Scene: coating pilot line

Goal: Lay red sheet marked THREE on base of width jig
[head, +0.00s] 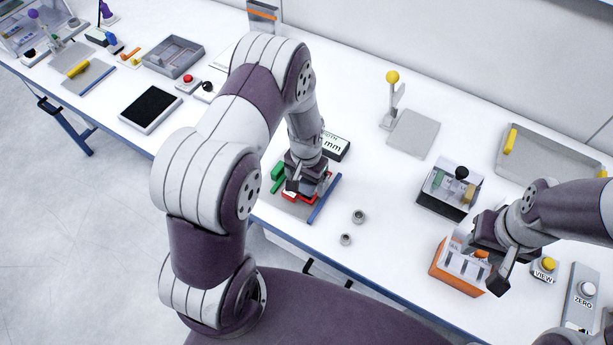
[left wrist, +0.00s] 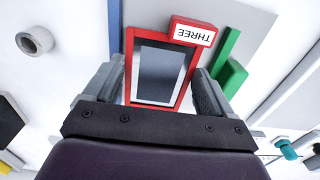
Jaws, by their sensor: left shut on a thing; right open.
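The red sheet (left wrist: 129,62) is a red frame around a grey window, with a white THREE label on its tab. My left gripper (head: 300,190) is shut on it, one finger at each side in the left wrist view (left wrist: 160,95). The width jig has a grey base (head: 284,206), a blue rail (head: 325,199) and a green block (head: 278,173). The sheet is over the base, between rail and green block; I cannot tell whether it touches. My arm hides part of the jig. My right gripper (head: 487,262) is open, by the orange box (head: 455,277).
A width display (head: 335,147) stands just behind the jig. Two small metal rings (head: 358,216) lie right of it. A grey plate (head: 412,134) with a yellow-knobbed stand (head: 393,95) and a black-based device (head: 447,196) are further right. The table between is mostly clear.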

